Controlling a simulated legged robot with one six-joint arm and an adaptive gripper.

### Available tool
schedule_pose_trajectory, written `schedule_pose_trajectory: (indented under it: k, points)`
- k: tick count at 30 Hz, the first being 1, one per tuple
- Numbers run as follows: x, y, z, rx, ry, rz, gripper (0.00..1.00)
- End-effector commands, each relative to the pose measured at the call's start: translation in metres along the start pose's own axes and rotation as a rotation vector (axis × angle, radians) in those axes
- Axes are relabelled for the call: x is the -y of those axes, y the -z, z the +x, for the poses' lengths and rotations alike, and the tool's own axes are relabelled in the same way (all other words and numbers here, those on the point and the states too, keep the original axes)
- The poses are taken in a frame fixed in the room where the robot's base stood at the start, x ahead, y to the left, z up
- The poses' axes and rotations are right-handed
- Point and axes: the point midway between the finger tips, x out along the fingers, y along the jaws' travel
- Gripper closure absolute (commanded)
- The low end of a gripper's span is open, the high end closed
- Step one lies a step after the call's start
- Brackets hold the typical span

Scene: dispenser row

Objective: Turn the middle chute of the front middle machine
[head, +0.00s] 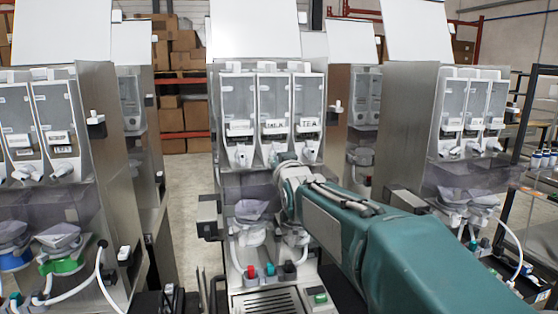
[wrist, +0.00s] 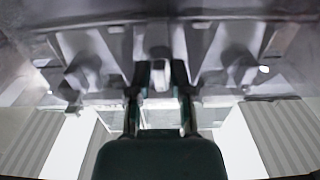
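The front middle machine (head: 232,188) stands in the centre of the head view with three clear canisters side by side. Its middle canister (head: 273,95) has a white label, and its middle chute is mostly hidden there by my gripper (head: 283,160). The left chute (head: 240,155) and right chute (head: 311,152) show white on either side. In the wrist view, the pale middle chute (wrist: 160,78) lies between the two dark fingers of my gripper (wrist: 161,85). The fingers are close along its sides; I cannot tell whether they touch it.
Similar machines stand at the left (head: 120,165) and right (head: 405,120). Below the middle canisters are a clear funnel (head: 251,209), hoses and a drip grate (head: 268,302). Shelves with cardboard boxes (head: 172,118) stand behind. A narrow floor gap shows left of the middle machine.

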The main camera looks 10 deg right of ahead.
Motion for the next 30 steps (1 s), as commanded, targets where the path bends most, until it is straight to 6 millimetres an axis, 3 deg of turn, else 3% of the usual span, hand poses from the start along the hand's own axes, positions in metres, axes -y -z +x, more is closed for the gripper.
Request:
schedule_pose_trajectory:
  k: [14,30]
  points:
    - [0.0,0.006,-0.005,-0.013,0.0,0.001,0.49]
    - [0.001,0.003,-0.094,-0.011,0.0,0.0,0.49]
